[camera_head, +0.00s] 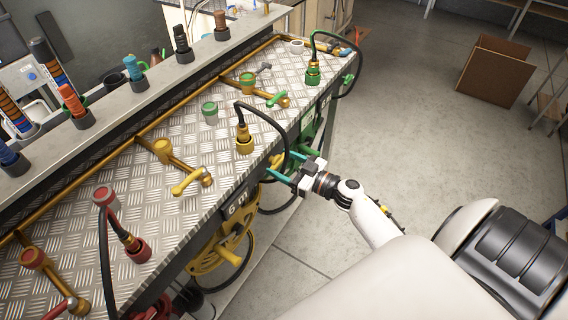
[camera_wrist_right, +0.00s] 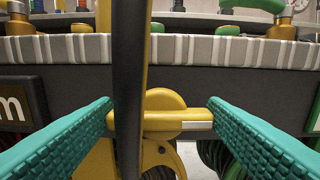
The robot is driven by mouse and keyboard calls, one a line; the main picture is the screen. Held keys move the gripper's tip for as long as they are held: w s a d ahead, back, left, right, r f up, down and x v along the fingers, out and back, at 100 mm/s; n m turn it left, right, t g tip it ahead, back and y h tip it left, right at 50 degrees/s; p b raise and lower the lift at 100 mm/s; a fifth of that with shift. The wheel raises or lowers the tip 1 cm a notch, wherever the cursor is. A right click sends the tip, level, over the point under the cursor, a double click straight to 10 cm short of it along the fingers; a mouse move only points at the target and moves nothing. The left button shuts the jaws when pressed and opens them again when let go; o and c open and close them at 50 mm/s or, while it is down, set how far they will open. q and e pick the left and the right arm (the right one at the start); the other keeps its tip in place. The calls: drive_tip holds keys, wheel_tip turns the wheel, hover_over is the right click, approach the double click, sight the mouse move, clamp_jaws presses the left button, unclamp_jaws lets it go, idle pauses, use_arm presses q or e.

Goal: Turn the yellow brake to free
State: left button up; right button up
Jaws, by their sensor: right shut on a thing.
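The yellow brake (camera_wrist_right: 165,112) is on the dark front face of the bench, above the yellow reel (camera_head: 208,258). In the right wrist view it has a rounded hub and a bar lying roughly level. My right gripper (camera_wrist_right: 162,115) has one teal finger on each side of the brake and is shut on it. The right finger meets the bar's end; a black hose (camera_wrist_right: 129,60) hangs in front of the left part. In the head view my right gripper (camera_head: 289,164) is at the bench's front edge, and the brake is hard to make out there. My left gripper is not in view.
The checker-plate bench top (camera_head: 150,220) carries yellow, green and red valves and hose couplings. A yellow coupling (camera_head: 244,140) has a black hose looping over the edge near my right gripper. A cardboard box (camera_head: 494,70) stands on the floor; the floor before the bench is mostly clear.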

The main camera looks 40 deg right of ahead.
drive_tip(key=n, duration=0.3)
drive_tip(key=shift+n, duration=0.4)
drive_tip(key=n, duration=0.4)
drive_tip(key=shift+a+f+n+b, duration=0.1)
drive_tip(key=shift+f+n+b, duration=0.05)
drive_tip(key=shift+n+b, duration=0.2)
drive_tip(key=n+b, duration=0.1)
drive_tip(key=n, duration=0.3)
drive_tip(key=n+b, duration=0.2)
drive_tip(key=n, duration=0.3)
drive_tip(key=shift+s+a+f, duration=0.1)
drive_tip(key=shift+f, duration=0.05)
drive_tip(key=shift+n, duration=0.25)
drive_tip(key=o, duration=1)
